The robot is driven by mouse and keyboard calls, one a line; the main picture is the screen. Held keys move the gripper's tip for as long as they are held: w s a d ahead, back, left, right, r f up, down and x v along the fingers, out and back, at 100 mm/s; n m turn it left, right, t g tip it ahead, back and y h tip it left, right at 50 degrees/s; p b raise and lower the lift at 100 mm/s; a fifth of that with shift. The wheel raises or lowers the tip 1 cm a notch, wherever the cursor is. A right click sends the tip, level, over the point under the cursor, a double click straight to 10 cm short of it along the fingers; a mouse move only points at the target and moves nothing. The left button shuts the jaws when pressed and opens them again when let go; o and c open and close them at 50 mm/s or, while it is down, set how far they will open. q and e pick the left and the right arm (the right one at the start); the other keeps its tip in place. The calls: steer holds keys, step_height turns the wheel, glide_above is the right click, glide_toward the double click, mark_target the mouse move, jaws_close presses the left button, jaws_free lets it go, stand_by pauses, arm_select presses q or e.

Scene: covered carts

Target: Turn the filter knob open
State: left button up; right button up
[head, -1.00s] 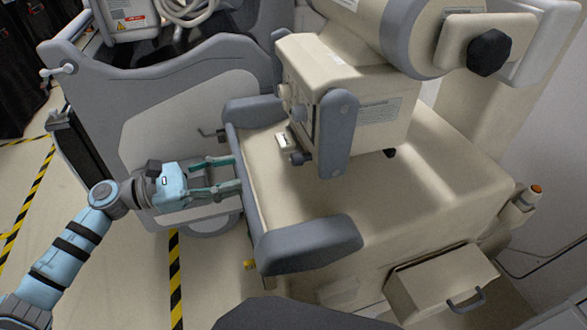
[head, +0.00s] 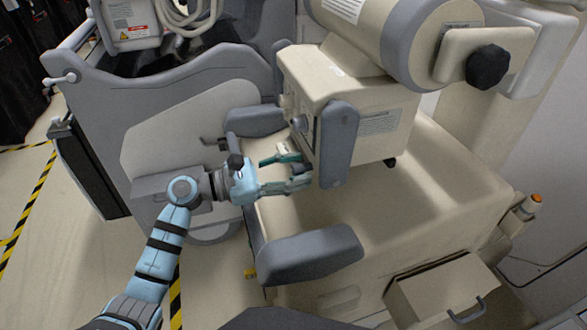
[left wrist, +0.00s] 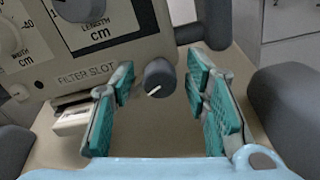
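The filter knob (left wrist: 158,74) is a small dark round knob with a white pointer line slanting to the lower left. It sits at the lower edge of the beige panel, right of the words FILTER SLOT (left wrist: 86,76). My left gripper (head: 300,168) is open at the front of the beige head unit (head: 345,95). In the left wrist view its teal-padded fingers (left wrist: 160,88) stand apart on either side of the knob, with a gap on both sides. In the head view the fingers hide the knob. My right gripper is not in view.
A light filter tray (left wrist: 72,118) sticks out under the label, left of the fingers. A grey upright pad (head: 340,140) flanks the panel. Grey bumpers (head: 308,255) line the beige cart's edge. A beige drawer (head: 440,290) stands open at the lower right.

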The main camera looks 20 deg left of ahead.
arm_select(q)
jaws_close()
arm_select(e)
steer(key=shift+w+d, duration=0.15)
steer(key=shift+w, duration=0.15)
